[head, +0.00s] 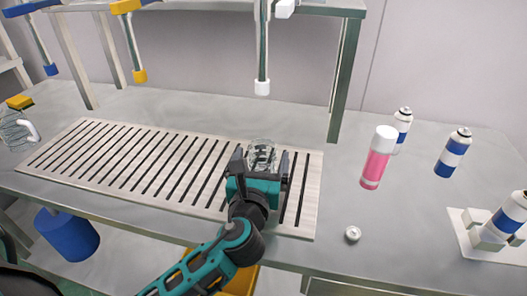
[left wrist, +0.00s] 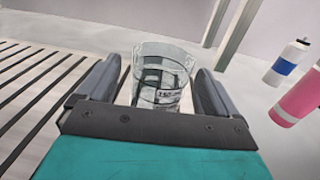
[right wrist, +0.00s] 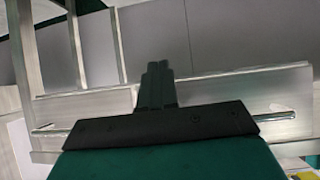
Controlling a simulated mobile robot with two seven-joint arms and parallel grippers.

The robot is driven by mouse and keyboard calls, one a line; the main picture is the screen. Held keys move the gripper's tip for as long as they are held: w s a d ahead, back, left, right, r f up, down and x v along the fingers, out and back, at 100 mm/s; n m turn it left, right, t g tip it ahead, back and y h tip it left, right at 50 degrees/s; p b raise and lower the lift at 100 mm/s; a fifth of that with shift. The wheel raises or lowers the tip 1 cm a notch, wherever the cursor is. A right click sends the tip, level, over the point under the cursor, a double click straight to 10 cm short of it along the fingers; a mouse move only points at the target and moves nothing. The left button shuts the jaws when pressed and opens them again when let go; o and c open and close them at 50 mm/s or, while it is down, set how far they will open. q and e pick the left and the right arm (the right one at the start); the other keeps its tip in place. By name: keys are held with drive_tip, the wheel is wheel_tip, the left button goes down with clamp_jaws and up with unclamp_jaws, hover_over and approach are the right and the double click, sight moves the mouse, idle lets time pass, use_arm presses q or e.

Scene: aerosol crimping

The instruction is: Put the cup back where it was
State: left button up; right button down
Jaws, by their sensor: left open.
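A clear glass cup (head: 262,152) stands upright on the right part of the slatted grate (head: 309,175) on the table. My left gripper (head: 260,165) is open, with one finger on each side of the cup. In the left wrist view, the cup (left wrist: 162,78) sits between the two spread fingers, with small gaps showing beside it. My right gripper (right wrist: 157,85) shows only in the right wrist view; its fingers are together with nothing between them.
A pink bottle (head: 376,165) and blue-white spray cans (head: 453,152) stand to the right. A small white round part (head: 352,233) lies near the front edge. Hanging tools (head: 262,75) are above the back. A coiled-wire item (head: 15,130) is far left.

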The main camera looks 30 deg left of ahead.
use_arm(q)
drive_tip(key=v, duration=0.8)
drive_tip(key=shift+s+d, duration=0.15)
drive_tip(key=shift+s, duration=0.15)
use_arm(e)
drive_tip(key=shift+f, duration=0.2)
